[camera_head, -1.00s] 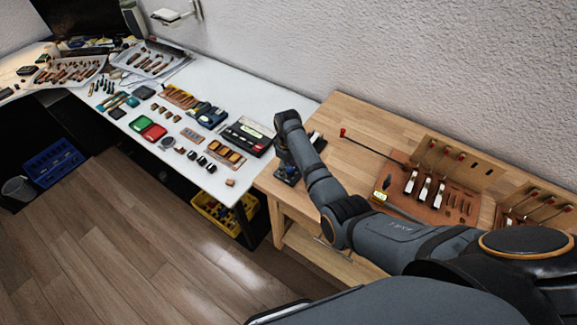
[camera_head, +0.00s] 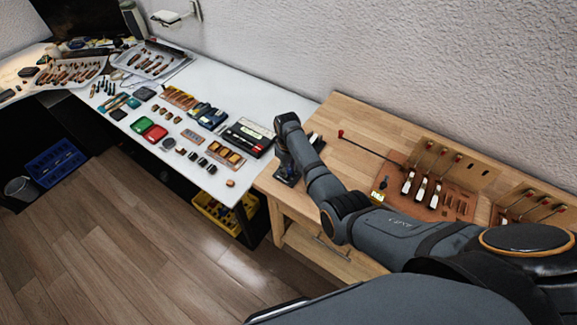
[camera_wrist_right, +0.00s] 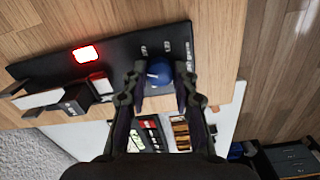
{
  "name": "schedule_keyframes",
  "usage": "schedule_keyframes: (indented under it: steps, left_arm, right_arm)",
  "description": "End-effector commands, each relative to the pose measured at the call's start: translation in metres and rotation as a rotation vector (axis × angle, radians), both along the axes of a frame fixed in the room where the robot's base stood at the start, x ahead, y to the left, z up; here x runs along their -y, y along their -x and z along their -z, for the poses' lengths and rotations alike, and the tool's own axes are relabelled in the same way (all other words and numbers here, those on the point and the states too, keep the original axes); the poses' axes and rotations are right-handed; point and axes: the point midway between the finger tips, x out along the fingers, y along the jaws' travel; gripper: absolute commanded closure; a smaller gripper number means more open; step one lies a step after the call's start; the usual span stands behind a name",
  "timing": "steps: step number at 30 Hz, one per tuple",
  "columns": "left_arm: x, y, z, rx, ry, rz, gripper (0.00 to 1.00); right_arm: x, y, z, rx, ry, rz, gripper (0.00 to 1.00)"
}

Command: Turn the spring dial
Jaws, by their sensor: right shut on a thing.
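In the right wrist view, a round blue knob (camera_wrist_right: 159,72), which looks like the spring dial, stands on a black panel (camera_wrist_right: 120,50) with small white lettering beside it. My right gripper (camera_wrist_right: 160,82) is shut on the blue knob, one finger on each side. A red light (camera_wrist_right: 87,54) glows on the panel, left of the knob. In the head view my right gripper (camera_head: 288,172) points down at the left end of the wooden bench; the arm largely hides the panel there, and the knob cannot be made out. My left gripper is not in view.
The wooden bench (camera_head: 360,115) carries a red-tipped rod (camera_head: 370,148) and a brown board (camera_head: 440,203) with several white-and-wood pieces. The white table (camera_head: 225,85) at the left holds many small parts. A yellow crate (camera_head: 212,212) stands below. The wall rises behind the bench.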

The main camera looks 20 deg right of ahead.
Motion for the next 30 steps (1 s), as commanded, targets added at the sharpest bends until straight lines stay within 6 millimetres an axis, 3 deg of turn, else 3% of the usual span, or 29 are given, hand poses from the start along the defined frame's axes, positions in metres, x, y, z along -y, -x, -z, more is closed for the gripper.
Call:
schedule_keyframes:
  steps: [5,6,10,21,30]
  left_arm:
    - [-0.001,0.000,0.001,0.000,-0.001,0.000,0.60]
    - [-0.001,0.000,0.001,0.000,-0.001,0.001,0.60]
    - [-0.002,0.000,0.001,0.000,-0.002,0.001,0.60]
    - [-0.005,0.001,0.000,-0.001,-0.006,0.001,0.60]
    - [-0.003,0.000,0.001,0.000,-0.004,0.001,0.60]
  right_arm:
    - [0.000,-0.002,-0.001,0.005,-0.001,-0.002,1.00]
    - [0.000,-0.002,-0.001,0.005,0.000,-0.002,0.67]
    - [0.000,-0.001,-0.001,0.004,-0.001,-0.003,0.49]
    - [0.000,-0.002,-0.007,0.005,0.000,-0.003,0.49]
    - [-0.002,-0.002,-0.075,0.008,-0.002,-0.003,0.49]
